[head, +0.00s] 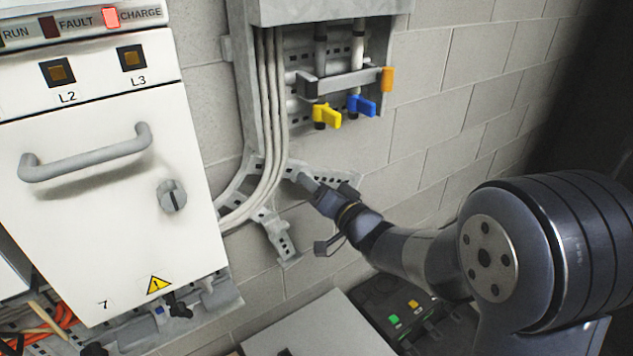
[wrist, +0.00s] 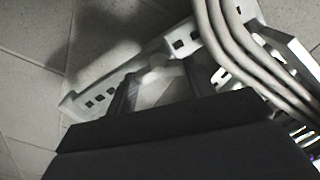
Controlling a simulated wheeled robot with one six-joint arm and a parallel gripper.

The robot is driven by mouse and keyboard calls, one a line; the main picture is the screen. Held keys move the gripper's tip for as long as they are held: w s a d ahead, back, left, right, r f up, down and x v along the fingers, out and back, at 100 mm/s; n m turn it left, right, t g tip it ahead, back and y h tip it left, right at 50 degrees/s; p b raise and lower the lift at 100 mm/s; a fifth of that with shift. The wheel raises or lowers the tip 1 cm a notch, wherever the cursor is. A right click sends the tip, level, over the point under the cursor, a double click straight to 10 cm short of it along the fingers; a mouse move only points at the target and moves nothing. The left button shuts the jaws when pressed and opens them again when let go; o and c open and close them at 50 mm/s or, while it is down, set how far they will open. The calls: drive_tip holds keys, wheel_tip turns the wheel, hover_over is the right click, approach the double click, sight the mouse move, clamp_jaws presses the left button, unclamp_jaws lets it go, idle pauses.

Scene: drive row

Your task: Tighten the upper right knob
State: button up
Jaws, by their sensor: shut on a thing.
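My gripper (head: 308,184) reaches in from the lower right to a grey slotted bracket (head: 284,246) on the block wall. In the wrist view the dark jaws of my gripper (wrist: 157,82) stand on either side of a pale, blurred piece, which I take to be the upper right knob (wrist: 155,76), in front of the slotted bracket (wrist: 92,103). The jaws are shut on it. In the head view the gripper hides the knob, at the bracket's upper right arm. How tight it is cannot be seen.
A white cabinet (head: 95,215) with a bar handle (head: 85,158) and a grey rotary latch (head: 172,196) stands left. Grey cables (head: 272,110) run down beside the bracket. Wall to the right is bare.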

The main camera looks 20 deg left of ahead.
drive_tip(key=shift+m, duration=0.6)
drive_tip(key=o, duration=1)
drive_tip(key=b+v, duration=0.1)
drive_tip(key=v, duration=1)
drive_tip(key=shift+w+b, duration=0.1)
drive_tip(key=shift+b, duration=0.2)
drive_tip(key=shift+a, duration=0.1)
